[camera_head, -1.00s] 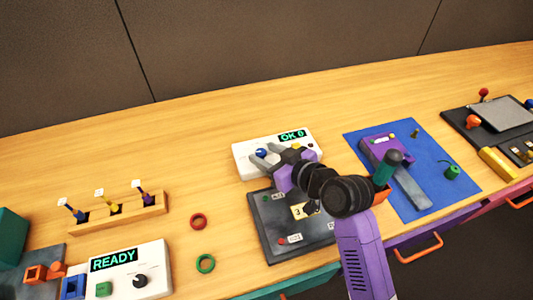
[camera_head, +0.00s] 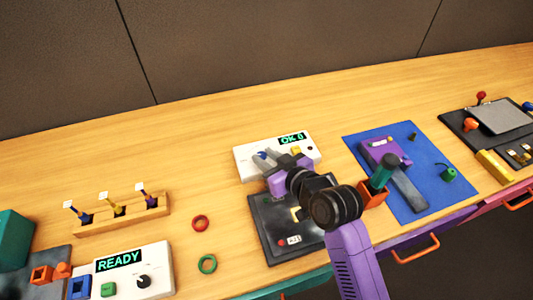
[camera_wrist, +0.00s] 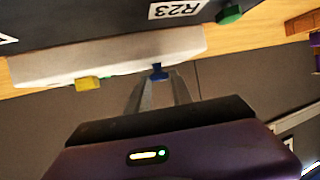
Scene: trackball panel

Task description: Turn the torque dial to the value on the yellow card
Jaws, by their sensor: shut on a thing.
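My gripper (camera_head: 262,158) is over the white panel marked OK 0 (camera_head: 242,168), its fingers close together. In the wrist view my gripper (camera_wrist: 160,80) is shut on a small blue knob (camera_wrist: 159,70), which stands on the white panel (camera_wrist: 60,66). The head view shows little of the blue knob. A yellow patch (camera_head: 295,214), possibly the yellow card, shows on the dark panel (camera_head: 266,228); its value is hidden behind my arm. A black dial (camera_head: 143,281) sits on the white READY panel (camera_head: 158,258). I cannot read a torque label.
A blue mat (camera_head: 415,165) with tools lies to the right. The back of the table is clear.

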